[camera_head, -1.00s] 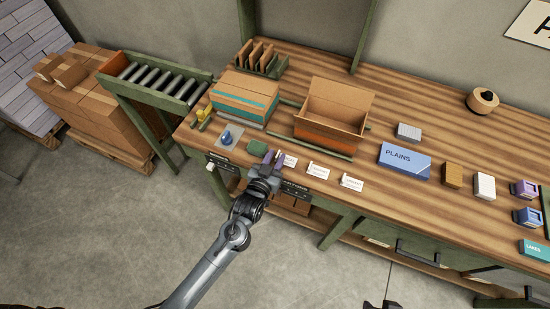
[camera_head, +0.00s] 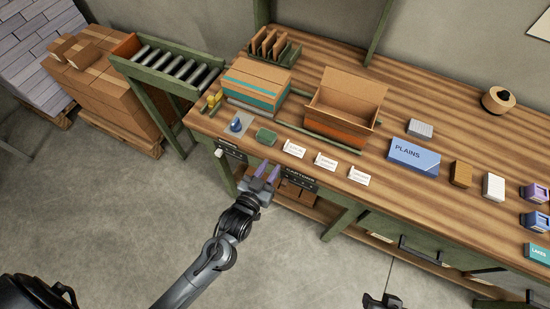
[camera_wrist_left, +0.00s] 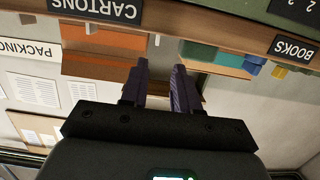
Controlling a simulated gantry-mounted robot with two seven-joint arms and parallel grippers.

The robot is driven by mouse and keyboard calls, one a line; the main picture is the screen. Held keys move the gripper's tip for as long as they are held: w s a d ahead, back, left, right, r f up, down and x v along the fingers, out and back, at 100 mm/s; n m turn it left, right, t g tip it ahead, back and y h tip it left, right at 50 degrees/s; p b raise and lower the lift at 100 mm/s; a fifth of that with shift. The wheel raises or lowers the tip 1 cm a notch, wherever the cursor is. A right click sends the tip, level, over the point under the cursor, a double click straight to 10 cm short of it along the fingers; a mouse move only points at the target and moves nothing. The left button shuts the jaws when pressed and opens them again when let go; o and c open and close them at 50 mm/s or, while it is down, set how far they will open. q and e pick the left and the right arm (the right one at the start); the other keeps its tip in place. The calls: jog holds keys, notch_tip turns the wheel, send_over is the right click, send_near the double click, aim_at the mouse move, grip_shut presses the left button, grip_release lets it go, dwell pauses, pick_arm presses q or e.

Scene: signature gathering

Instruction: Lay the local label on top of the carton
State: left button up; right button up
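Three small white labels stand in a row near the table's front edge: a left one (camera_head: 294,148), a middle one (camera_head: 326,161) and a right one (camera_head: 359,176). Their print is too small to read, so I cannot tell which is local. A closed carton (camera_head: 262,76) with a teal band sits at the back left. An open carton (camera_head: 341,125) with raised flaps stands right of it. My left gripper (camera_head: 268,173) is open and empty, in front of the table edge below the left label. Its parted fingers (camera_wrist_left: 160,80) also show in the left wrist view. Part of my right gripper (camera_head: 382,301) shows at the bottom edge.
A blue stamp (camera_head: 237,125) and a green pad (camera_head: 266,137) lie left of the labels. A blue PLAINS box (camera_head: 414,155) and smaller boxes stand to the right. A roller conveyor (camera_head: 175,68) adjoins the table's left end. Signs (camera_wrist_left: 103,10) hang along the front edge.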

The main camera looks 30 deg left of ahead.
pick_arm(q)
jog(key=s+a+f+m+g+h, duration=0.1)
jog(key=s+f+g, duration=0.1)
jog(key=s+g, duration=0.4)
jog(key=s, duration=0.2)
jog(key=shift+s+f+g, duration=0.25)
jog(key=shift+s+g, duration=0.05)
jog(key=shift+s, duration=0.05)
jog(key=o, duration=0.3)
jog(key=s+g, duration=0.2)
jog(key=s, duration=0.1)
jog(key=s+a+g, duration=0.1)
jog(key=s, duration=0.3)
jog(key=s+a+m+g, duration=0.1)
jog(key=s+g, duration=0.1)
jog(key=s, duration=0.1)
jog(key=shift+s+a+r+g+y, duration=0.25)
jog(key=shift+s+r+g+y, duration=0.05)
jog(key=shift+r, duration=0.1)
jog(key=o, duration=0.3)
jog(key=shift+s, duration=0.35)
jog(key=shift+o, duration=0.2)
